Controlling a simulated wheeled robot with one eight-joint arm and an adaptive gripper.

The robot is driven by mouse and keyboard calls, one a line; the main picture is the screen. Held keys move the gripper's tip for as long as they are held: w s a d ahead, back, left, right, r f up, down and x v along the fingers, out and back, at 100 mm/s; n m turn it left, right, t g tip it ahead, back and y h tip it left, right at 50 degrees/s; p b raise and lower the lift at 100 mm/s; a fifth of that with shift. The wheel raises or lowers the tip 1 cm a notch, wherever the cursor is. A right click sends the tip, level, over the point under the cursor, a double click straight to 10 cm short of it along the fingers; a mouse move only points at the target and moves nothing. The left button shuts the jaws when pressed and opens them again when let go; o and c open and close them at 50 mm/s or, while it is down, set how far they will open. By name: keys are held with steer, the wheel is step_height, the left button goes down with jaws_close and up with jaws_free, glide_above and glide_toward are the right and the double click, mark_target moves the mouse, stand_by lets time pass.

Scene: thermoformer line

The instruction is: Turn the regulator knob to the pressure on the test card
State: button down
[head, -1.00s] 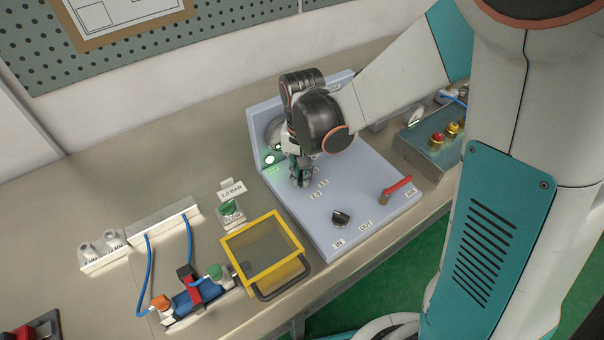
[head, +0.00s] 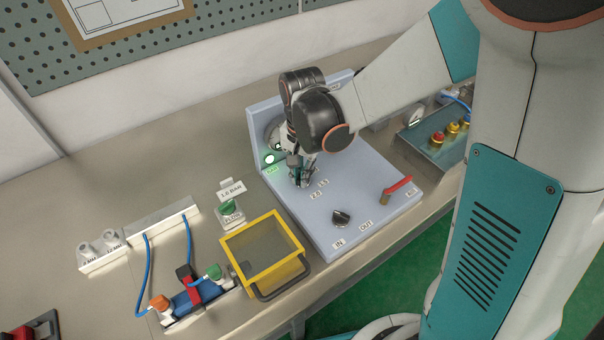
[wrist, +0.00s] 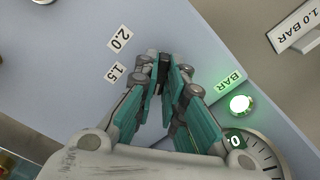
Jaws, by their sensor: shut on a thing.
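My gripper (head: 301,182) points down at the pale blue panel (head: 365,200) and is shut on the regulator knob. In the wrist view the teal fingers of my gripper (wrist: 162,85) close around the dark knob (wrist: 152,58), mostly hidden between them. Labels 2.0 (wrist: 120,39) and 1.5 (wrist: 115,72) stand beside it. The test card (head: 232,189) reads 1.0 BAR; it also shows in the wrist view (wrist: 298,28). The gauge (wrist: 262,156) shows only partly, and I cannot read its needle. A green lamp (head: 269,159) marked BAR glows near the gauge.
A black knob (head: 341,217) and a red lever (head: 397,185) sit on the panel near IN and OUT labels. A yellow-rimmed bin (head: 262,255) stands to its left. Blue hoses and fittings lie left.

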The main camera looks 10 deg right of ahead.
steer(key=shift+m, duration=1.4)
steer(key=shift+m+b, duration=0.4)
steer(key=shift+m, duration=0.7)
steer(key=c, duration=1.6)
jaws_free()
step_height(320, 180, up, 12)
